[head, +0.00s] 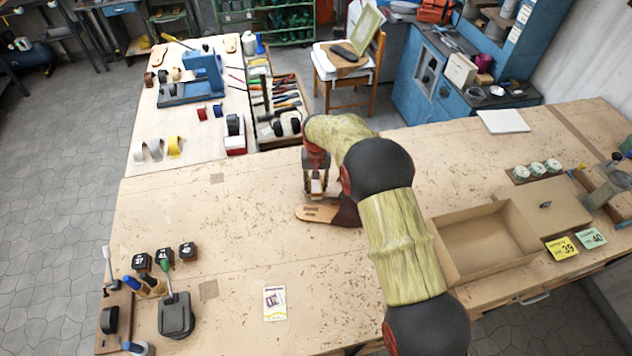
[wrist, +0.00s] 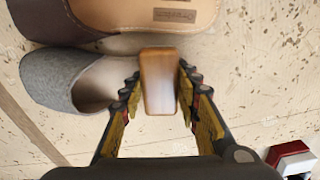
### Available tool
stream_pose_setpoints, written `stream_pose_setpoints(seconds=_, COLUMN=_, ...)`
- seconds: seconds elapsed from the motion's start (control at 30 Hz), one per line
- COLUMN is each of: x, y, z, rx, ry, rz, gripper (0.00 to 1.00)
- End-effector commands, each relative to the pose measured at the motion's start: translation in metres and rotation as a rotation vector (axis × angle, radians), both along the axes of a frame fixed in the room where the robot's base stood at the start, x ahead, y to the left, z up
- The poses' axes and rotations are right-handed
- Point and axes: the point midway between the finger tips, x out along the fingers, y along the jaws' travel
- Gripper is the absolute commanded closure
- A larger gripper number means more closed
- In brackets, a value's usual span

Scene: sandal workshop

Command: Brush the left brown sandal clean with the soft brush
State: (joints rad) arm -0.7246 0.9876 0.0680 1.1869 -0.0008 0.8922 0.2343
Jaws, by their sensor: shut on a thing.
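My gripper (head: 317,192) is over the middle of the bench and is shut on the soft brush. In the wrist view the brush's wooden back (wrist: 158,82) sits between the fingers; its bristles are hidden beneath. A brown sandal (head: 314,213) with a tan insole lies flat just under the gripper. It also shows at the top of the wrist view (wrist: 190,12), just beyond the brush's end. I cannot tell whether the bristles touch it. A grey felt slipper (wrist: 62,82) lies left of the brush in the wrist view, beside the sandal.
An open cardboard box (head: 470,215) stands right of my arm, its lid (head: 545,205) beside it. Tools and a black-based stand (head: 176,316) occupy the front left. A small card (head: 275,303) lies at the front. The bench left of the sandal is mostly clear.

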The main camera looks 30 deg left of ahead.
Motion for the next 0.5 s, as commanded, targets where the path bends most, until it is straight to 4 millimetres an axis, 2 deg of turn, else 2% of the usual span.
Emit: stream_pose_setpoints(seconds=0.5, x=-0.0059, y=-0.0035, z=0.0004, rx=-0.002, ry=0.002, rz=0.0, gripper=0.94)
